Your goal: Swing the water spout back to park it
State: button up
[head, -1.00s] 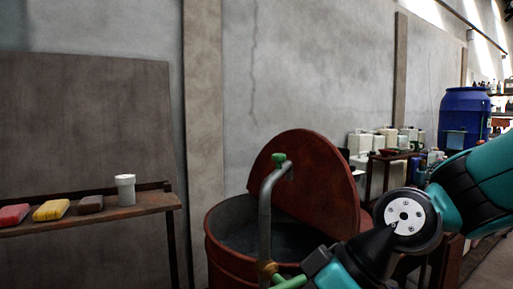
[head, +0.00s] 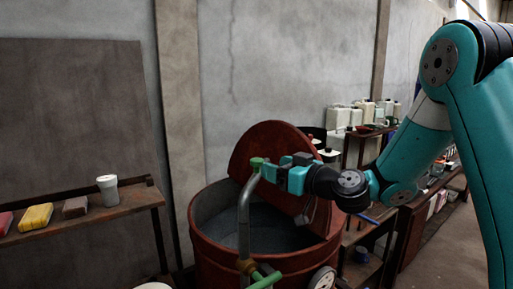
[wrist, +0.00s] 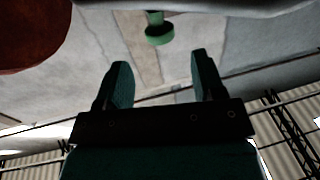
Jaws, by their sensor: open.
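The water spout (head: 243,225) is a grey pipe that rises at the front of the red vat (head: 215,250) and bends over at its top. A green knob (head: 256,162) sits at the bend; it also shows in the wrist view (wrist: 158,32). A brass collar (head: 246,266) and a green handle (head: 266,281) are low on the pipe. My gripper (head: 270,170) is just right of the knob in the head view. In the wrist view, my gripper's fingers (wrist: 160,63) are apart and empty, with the knob just beyond the tips, roughly between them. Contact is not visible.
The vat's red lid (head: 265,147) stands raised behind the gripper. A wooden shelf (head: 130,203) at left holds coloured blocks and a white cup (head: 107,190). White canisters (head: 338,117) stand on a bench behind at right. A post and wall are behind the vat.

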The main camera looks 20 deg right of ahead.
aim_at(256, 159)
jog(key=p+x, duration=0.3)
jog(key=x, duration=0.3)
jog(key=shift+w+a+r+p, duration=0.1)
jog(key=shift+w+r+p, duration=0.1)
jog(key=shift+p, duration=0.1)
jog(key=shift+w+a+f, duration=0.15)
jog(key=shift+w+a, duration=0.1)
jog(key=shift+w, duration=0.25)
